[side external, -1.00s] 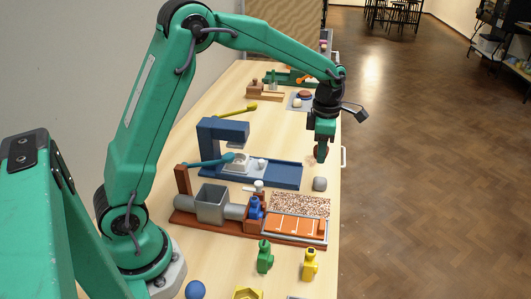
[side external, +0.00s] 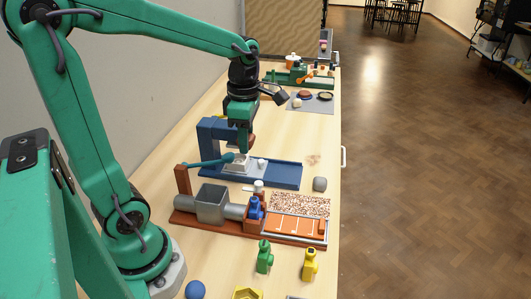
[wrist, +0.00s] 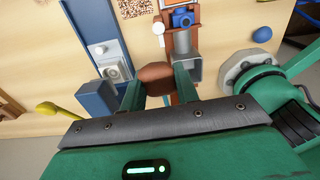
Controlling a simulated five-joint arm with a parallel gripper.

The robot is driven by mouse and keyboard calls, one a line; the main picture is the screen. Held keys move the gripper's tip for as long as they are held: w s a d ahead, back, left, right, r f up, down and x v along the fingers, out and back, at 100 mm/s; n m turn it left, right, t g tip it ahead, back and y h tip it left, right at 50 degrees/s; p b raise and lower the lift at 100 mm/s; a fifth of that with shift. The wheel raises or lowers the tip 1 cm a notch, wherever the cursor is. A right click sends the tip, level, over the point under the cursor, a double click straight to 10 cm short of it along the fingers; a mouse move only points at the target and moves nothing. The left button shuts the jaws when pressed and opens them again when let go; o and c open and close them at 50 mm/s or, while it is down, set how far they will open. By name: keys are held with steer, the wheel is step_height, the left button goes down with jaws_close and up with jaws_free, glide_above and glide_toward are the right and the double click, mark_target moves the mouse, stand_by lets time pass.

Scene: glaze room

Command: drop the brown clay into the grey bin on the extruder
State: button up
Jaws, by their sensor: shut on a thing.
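My gripper (side external: 246,142) is shut on the brown clay (side external: 252,139), held in the air above the blue press in the side view. In the wrist view the clay (wrist: 155,77) is a reddish-brown lump between the two green fingers of my gripper (wrist: 159,86). The grey bin (side external: 211,207) is an open square hopper on the brown-based extruder (side external: 225,227), nearer the camera than the gripper. The wrist view shows the bin (wrist: 190,70) just right of the clay, partly hidden by a finger.
A grey lump (side external: 320,184) lies near the table edge. Green (side external: 265,258) and yellow (side external: 310,265) small tools and a blue ball (side external: 195,290) are in front. A brown post rises at the extruder's left end.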

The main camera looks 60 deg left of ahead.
steer(key=s, duration=0.9)
steer(key=shift+s+a+f, duration=0.15)
steer(key=shift+s+f, duration=0.15)
steer(key=shift+f, duration=0.1)
steer(key=shift+f, duration=0.15)
steer(key=shift+f, duration=2.85)
steer(key=o, duration=1.1)
steer(key=shift+r, duration=3.9)
